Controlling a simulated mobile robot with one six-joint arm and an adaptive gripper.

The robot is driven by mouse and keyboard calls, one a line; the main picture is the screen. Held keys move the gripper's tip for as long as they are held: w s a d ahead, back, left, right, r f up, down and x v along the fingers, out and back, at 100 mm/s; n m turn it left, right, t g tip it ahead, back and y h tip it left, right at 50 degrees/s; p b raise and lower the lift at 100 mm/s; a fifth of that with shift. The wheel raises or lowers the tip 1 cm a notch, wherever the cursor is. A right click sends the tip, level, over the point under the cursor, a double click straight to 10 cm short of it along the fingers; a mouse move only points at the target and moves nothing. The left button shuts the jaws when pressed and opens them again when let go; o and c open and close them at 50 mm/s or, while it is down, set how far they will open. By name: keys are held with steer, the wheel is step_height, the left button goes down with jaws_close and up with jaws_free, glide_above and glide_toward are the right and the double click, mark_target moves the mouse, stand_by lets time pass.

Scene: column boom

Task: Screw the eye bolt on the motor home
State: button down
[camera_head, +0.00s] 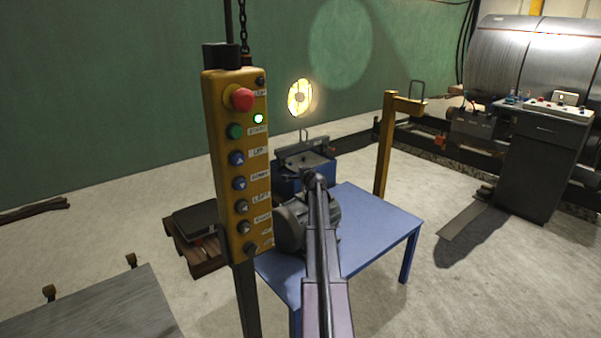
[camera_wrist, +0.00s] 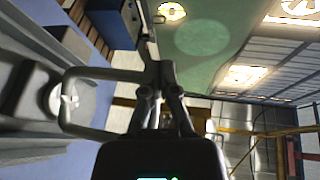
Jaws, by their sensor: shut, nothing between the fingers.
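The grey motor (camera_head: 291,222) lies on a blue table in the head view, partly hidden behind my arm. My gripper (camera_head: 315,180) is at the motor's top, seen end-on past my arm. In the wrist view my gripper (camera_wrist: 158,72) is shut, with its fingertips together and nothing between them. A grey metal loop, which looks like the eye bolt (camera_wrist: 95,73), lies beside the fingers against the grey motor (camera_wrist: 30,105). Its right end is hidden by the fingers; I cannot tell if they touch it. The eye bolt cannot be made out in the head view.
A yellow pendant control box (camera_head: 238,165) hangs at left, near my arm. The blue table (camera_head: 375,225) has free room right of the motor. A blue machine with a vice (camera_head: 304,160) and a yellow post (camera_head: 385,150) stand behind it. A dark cabinet (camera_head: 540,165) stands at right.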

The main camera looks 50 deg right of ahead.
steer(key=shift+a, duration=0.1)
steer(key=s+a+r+p, duration=0.2)
steer(key=a, duration=1.1)
steer(key=shift+s+a+r+p, duration=0.15)
steer(key=shift+s+r+p, duration=0.05)
steer(key=shift+r+p, duration=0.2)
steer(key=c, duration=0.6)
jaws_free()
steer(key=shift+s+f, duration=0.1)
steer(key=shift+f, duration=0.05)
steer(key=shift+c, duration=0.2)
steer(key=s+a+n+y, duration=0.8)
steer(key=s+n+y, duration=0.5)
steer(key=n, duration=0.4)
steer(key=shift+s+a+f+t+y, duration=0.15)
steer(key=shift+s+t+y, duration=0.2)
steer(key=shift+y, duration=0.55)
steer(key=shift+s, duration=0.15)
